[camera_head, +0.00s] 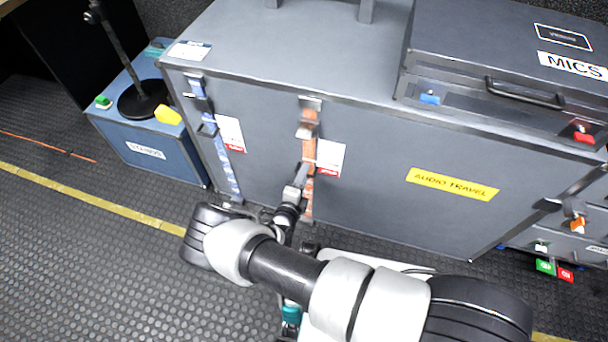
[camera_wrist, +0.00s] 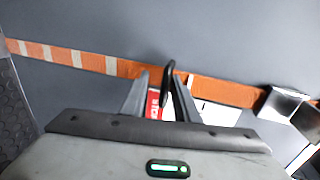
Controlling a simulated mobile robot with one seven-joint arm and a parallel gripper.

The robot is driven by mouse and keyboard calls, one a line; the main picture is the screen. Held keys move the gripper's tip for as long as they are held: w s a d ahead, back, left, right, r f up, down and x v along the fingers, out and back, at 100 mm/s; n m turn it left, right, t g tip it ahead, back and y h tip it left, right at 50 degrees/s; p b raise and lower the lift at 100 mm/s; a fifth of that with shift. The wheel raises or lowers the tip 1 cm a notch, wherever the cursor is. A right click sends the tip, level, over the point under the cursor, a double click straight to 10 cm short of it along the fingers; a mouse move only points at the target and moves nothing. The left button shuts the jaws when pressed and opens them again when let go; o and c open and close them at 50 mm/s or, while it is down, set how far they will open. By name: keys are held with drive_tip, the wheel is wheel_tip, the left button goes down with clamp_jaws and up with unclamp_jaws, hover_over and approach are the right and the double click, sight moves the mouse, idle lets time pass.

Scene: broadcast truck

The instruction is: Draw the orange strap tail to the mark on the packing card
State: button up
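The orange strap (camera_head: 309,150) hangs down the front of the big grey case, below a metal buckle (camera_head: 309,117). In the wrist view the strap (camera_wrist: 90,62) runs across the picture, with pale bands, to the buckle (camera_wrist: 282,103). The packing card (camera_head: 330,158), white with a red lower edge, is beside the strap; in the wrist view it is partly hidden behind the fingers (camera_wrist: 153,104). My gripper (camera_head: 301,176) is close in front of the strap. Its fingers (camera_wrist: 160,76) stand apart. A thin dark upright piece (camera_wrist: 168,78) shows between them, near the right finger; I cannot tell whether they touch.
A blue strap (camera_head: 222,160) and another card (camera_head: 230,134) are on the case's left. A blue box (camera_head: 150,150) with a black stand is on the floor at left. A MICS case (camera_head: 500,60) lies on top at right. The floor at front left is clear.

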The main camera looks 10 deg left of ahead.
drive_tip(key=shift+r, duration=0.1)
drive_tip(key=shift+s+r, duration=0.1)
drive_tip(key=shift+s, duration=0.1)
drive_tip(key=p+v, duration=0.3)
drive_tip(key=v, duration=1.4)
